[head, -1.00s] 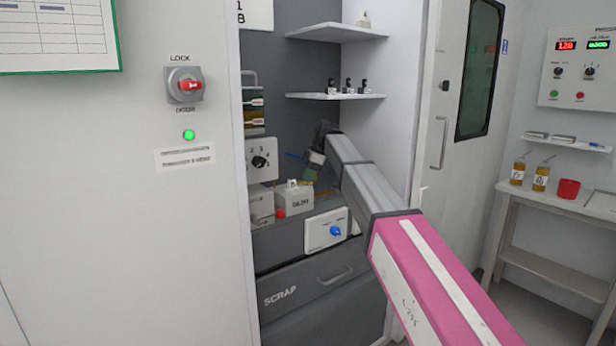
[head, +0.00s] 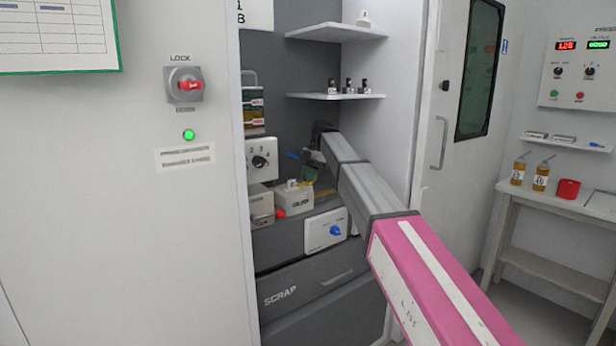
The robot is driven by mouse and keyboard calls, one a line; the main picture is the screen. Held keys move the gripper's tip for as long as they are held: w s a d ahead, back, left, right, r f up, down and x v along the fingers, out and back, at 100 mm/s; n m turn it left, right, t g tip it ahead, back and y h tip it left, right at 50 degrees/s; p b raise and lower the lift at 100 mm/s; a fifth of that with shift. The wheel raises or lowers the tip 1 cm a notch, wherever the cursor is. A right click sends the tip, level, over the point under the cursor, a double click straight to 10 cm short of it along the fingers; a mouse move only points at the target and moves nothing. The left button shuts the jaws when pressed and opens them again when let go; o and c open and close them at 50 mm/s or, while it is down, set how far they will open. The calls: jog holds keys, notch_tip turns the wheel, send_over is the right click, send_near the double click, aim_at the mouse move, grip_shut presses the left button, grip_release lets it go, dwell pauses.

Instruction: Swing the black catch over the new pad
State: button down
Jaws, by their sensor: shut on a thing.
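My gripper (head: 310,166) is small and dark at the far end of my arm, inside the grey bay. It is low in front of the back wall, just above and behind the white block-shaped unit (head: 293,202). It is shut on a small dark part that appears to be the black catch; the fingertips and the catch blend together and its exact angle cannot be told. The new pad cannot be made out for certain. A small blue piece shows just left of the gripper, and yellowish material lies below it.
A white dial panel (head: 262,160) stands left of the gripper. A red knob (head: 280,214) and a white panel with a blue knob (head: 325,231) are below. A shelf (head: 335,96) with several small dark-topped items is above. The bay's right wall (head: 400,110) is close to my arm.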

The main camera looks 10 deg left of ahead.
dwell(0.3)
jog(key=c, duration=1.1)
grip_release()
jog(key=shift+c, duration=0.2)
jog(key=v, duration=0.7)
jog(key=shift+r, duration=0.25)
